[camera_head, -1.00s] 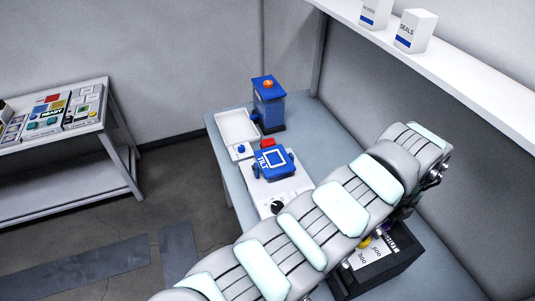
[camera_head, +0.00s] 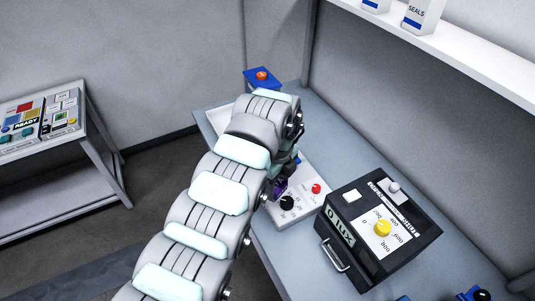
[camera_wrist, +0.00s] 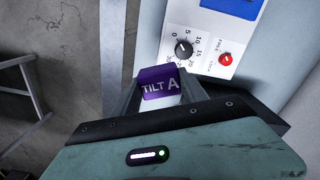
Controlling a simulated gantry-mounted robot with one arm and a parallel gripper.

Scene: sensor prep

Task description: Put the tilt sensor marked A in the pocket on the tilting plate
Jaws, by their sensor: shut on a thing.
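The purple tilt sensor marked "TILT A" (camera_wrist: 162,86) is between the fingers of my gripper (camera_wrist: 165,100) in the wrist view, with its label facing the camera. My gripper is shut on it. In the head view a small purple part of the sensor (camera_head: 280,187) shows below my arm. The tilting unit's white base (camera_head: 307,198) has a black knob and a red button; the wrist view shows its panel (camera_wrist: 207,37) too. A blue edge of the tilting plate (camera_wrist: 238,6) shows at the top of the wrist view. Its pocket is out of sight, and my arm covers most of the plate in the head view.
A black lux box (camera_head: 345,238) with a yellow knob and a handle stands on the bench to the right. A blue device with an orange top (camera_head: 262,77) and a white tray (camera_head: 217,122) are at the back. A shelf (camera_head: 450,58) overhangs the right side.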

